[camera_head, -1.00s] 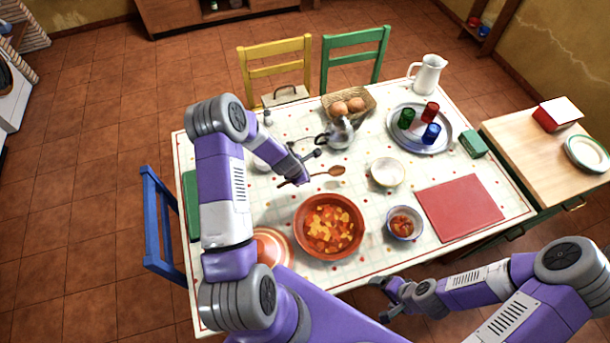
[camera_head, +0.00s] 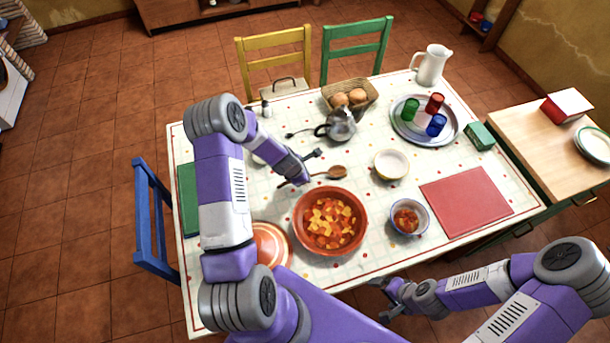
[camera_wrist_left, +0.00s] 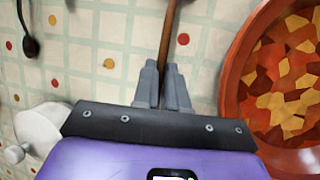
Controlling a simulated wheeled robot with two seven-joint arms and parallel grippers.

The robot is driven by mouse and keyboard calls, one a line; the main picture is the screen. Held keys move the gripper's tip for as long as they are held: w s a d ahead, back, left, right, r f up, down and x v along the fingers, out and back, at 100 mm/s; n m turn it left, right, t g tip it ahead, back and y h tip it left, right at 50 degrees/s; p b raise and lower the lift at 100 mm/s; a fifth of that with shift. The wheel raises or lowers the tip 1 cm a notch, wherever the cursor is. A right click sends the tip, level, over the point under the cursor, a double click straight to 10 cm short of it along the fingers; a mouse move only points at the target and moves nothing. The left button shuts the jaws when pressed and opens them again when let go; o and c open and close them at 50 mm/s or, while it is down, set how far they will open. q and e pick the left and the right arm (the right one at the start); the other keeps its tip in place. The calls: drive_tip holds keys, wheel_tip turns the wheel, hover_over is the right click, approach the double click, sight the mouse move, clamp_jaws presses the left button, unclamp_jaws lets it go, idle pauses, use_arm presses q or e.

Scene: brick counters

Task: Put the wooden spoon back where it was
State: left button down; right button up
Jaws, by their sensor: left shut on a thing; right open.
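The wooden spoon (camera_head: 333,173) lies over the table between the stew bowl and the teapot, its bowl end pointing right in the head view. My left gripper (camera_head: 308,168) is shut on its handle. The left wrist view shows the handle (camera_wrist_left: 168,38) between the two fingers (camera_wrist_left: 163,84). I cannot tell whether the spoon touches the cloth. My right gripper (camera_head: 388,298) is open and empty, low by the table's front edge.
The red stew bowl (camera_head: 301,232) stands close in front of the spoon. The teapot (camera_head: 341,125) is behind it and a cream bowl (camera_head: 391,165) to the right. A small bowl of stew (camera_head: 425,212) and a red mat (camera_head: 467,200) lie farther right. A striped lid (camera_head: 272,243) is at left.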

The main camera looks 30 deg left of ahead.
use_arm(q)
drive_tip(key=c, duration=1.1)
unclamp_jaws()
drive_tip(key=shift+r, duration=0.1)
drive_tip(key=v, duration=0.7)
drive_tip(key=shift+s+p, duration=0.2)
drive_tip(key=shift+p, duration=0.25)
drive_tip(key=shift+r, duration=0.1)
